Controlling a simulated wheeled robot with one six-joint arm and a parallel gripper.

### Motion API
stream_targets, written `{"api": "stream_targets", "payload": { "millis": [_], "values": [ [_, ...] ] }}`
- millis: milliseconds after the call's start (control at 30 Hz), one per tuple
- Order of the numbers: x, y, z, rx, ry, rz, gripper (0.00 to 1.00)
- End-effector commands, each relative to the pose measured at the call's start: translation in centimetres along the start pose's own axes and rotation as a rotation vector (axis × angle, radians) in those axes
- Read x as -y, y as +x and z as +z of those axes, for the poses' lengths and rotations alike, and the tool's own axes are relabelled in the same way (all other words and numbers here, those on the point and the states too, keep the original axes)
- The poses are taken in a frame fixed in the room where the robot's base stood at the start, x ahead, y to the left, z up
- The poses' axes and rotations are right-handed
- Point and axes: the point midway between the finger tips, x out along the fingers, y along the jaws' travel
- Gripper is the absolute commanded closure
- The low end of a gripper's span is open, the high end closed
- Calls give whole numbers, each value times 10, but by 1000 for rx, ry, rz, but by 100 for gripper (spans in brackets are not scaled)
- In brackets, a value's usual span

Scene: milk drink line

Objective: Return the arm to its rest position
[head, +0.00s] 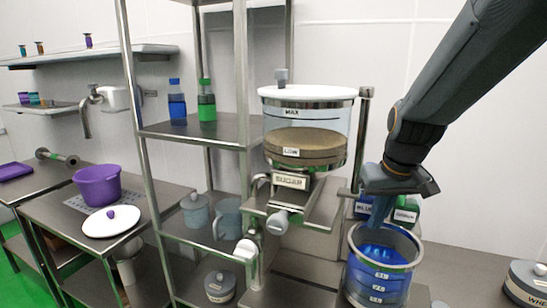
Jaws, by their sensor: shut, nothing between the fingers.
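My arm comes in from the upper right in the head view. My gripper (379,218) points down at the mouth of a clear blue container with level marks (378,277). The gripper is shut and holds nothing. Its fingertips are at or just inside the container's rim; the exact depth is hard to tell.
A sugar dispenser (306,118) stands close left of my gripper, with a metal post beside it. Labelled blue and green boxes (405,211) sit behind the container. A metal rack (155,195) holds bottles and jugs. A purple pot (97,186) stands far left.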

Motion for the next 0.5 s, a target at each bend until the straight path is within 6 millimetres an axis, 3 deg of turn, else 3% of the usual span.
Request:
{"api": "stream_targets", "payload": {
  "millis": [200,400,500],
  "values": [
    [30,39,66,42,18,8,100],
    [50,62,123,69,30,12,100],
    [49,78,125,79,35,13,100]
  ]
}}
